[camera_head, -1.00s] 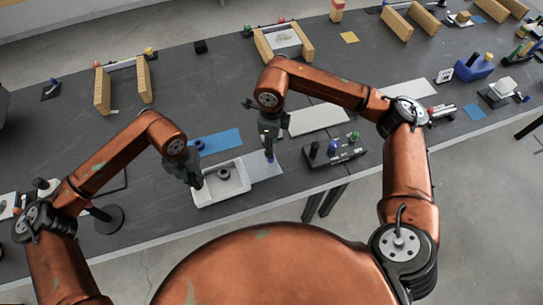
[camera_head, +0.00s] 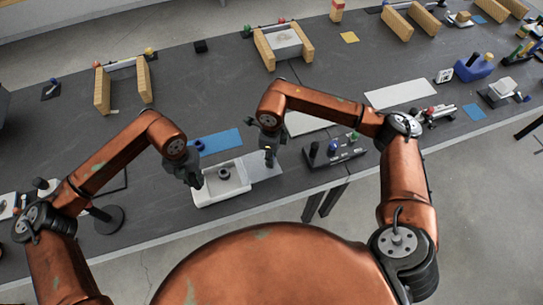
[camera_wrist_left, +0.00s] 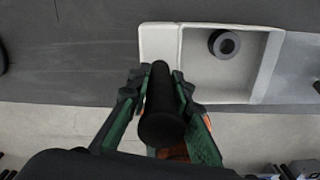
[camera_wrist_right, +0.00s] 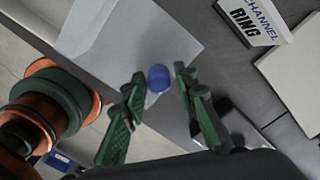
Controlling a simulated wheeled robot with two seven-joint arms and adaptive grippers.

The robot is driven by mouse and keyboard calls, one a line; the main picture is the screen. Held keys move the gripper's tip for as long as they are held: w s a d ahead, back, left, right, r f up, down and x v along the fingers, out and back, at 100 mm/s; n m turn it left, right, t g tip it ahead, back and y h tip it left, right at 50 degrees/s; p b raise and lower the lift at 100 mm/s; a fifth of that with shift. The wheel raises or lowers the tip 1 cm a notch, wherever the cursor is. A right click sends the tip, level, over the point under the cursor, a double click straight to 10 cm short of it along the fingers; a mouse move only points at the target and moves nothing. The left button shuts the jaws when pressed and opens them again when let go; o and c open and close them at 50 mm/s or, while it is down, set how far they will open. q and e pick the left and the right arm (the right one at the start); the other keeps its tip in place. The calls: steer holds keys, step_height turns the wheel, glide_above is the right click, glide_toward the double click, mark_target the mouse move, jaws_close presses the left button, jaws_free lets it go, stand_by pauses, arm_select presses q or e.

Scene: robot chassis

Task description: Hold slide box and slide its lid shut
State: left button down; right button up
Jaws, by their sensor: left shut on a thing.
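The white slide box (camera_head: 205,199) lies near the table's front edge, its tray open and a dark ring (camera_head: 224,173) inside. The box (camera_wrist_left: 160,42) and ring (camera_wrist_left: 224,44) also show in the left wrist view. My left gripper (camera_head: 196,184) is shut on a black upright handle (camera_wrist_left: 161,105) at the box's left end. The pale grey lid (camera_head: 265,171) extends right of the box, mostly off the tray. My right gripper (camera_head: 269,160) is over the lid, its open fingers on either side of a blue knob (camera_wrist_right: 159,78), with gaps visible. Its fingers hide the knob in the head view.
A black block with coloured knobs (camera_head: 335,150) stands right of the lid. A blue mat (camera_head: 216,142) lies behind the box. A white card reading "CHANNEL RING" (camera_wrist_right: 253,22) is near the right gripper. Dark table surface (camera_head: 200,90) farther back is clear.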

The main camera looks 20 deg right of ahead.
mark_target(241, 172)
jaws_close()
stand_by(0.3)
steer(key=shift+a, duration=0.1)
steer(key=a, duration=1.1)
steer(key=shift+s+a+r, duration=0.15)
steer(key=shift+s+a, duration=0.05)
steer(key=shift+s, duration=0.05)
arm_select(q)
steer(key=shift+d, duration=0.15)
arm_select(e)
steer(key=shift+a, duration=0.6)
arm_select(q)
steer(key=shift+r, duration=0.1)
arm_select(e)
steer(key=shift+c, duration=0.3)
jaws_free()
steer(key=o, duration=0.4)
steer(key=shift+d, duration=0.1)
steer(key=shift+c, duration=0.2)
